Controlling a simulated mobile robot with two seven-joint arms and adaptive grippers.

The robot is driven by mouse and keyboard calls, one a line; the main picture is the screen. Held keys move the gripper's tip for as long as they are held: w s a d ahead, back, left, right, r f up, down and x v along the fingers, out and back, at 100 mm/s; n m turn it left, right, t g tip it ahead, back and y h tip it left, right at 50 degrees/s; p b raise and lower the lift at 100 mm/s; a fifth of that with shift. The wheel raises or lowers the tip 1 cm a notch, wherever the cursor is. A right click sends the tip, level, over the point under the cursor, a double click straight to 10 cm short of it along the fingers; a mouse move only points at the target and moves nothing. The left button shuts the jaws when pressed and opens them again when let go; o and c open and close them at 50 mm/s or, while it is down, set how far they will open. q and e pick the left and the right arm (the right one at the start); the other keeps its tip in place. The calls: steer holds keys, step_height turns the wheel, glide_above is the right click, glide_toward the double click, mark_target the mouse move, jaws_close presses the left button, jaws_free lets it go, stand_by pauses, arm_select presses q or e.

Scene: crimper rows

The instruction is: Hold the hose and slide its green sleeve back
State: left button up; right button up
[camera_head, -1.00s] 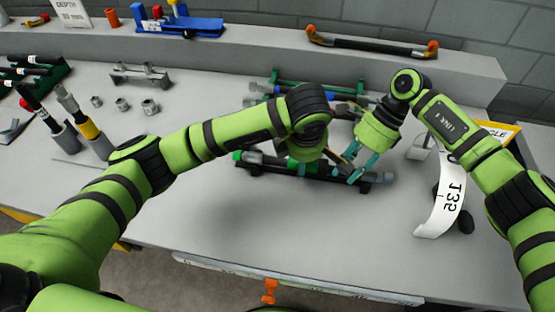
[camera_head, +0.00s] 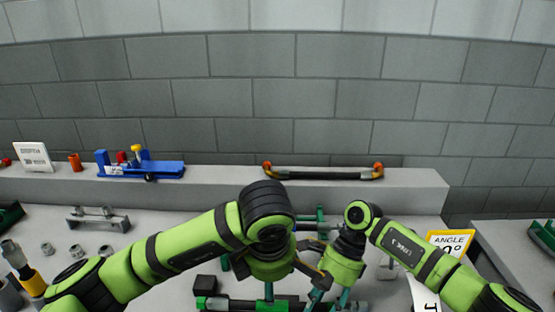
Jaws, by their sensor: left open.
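The hose (camera_head: 240,304) lies left to right at the bottom edge of the head view, mostly cut off or behind my grippers. A green piece (camera_head: 201,302), which looks like the sleeve, shows near its left end beside a grey part. My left gripper (camera_head: 269,292) is open and points down over the hose; its fingertips are partly hidden. My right gripper (camera_head: 329,298) points down over the hose farther right. Its teal fingers run to the picture's bottom edge, and whether they touch the hose cannot be seen.
Green racks (camera_head: 312,222) stand just behind the grippers. A raised ledge (camera_head: 225,186) runs along the back, holding a blue tool (camera_head: 150,170) and a dark bar with orange ends (camera_head: 322,173). A yellow angle sign (camera_head: 451,241) stands right. Loose nuts lie left.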

steer(key=shift+o, duration=0.3)
steer(key=shift+s+r, duration=0.1)
steer(key=shift+s, duration=0.35)
arm_select(q)
steer(key=shift+s+r, duration=0.15)
steer(key=shift+s, duration=0.2)
arm_select(e)
steer(key=shift+w, duration=0.1)
arm_select(q)
steer(key=shift+w, duration=0.15)
arm_select(e)
steer(key=shift+w+d, duration=0.1)
steer(key=shift+w, duration=0.1)
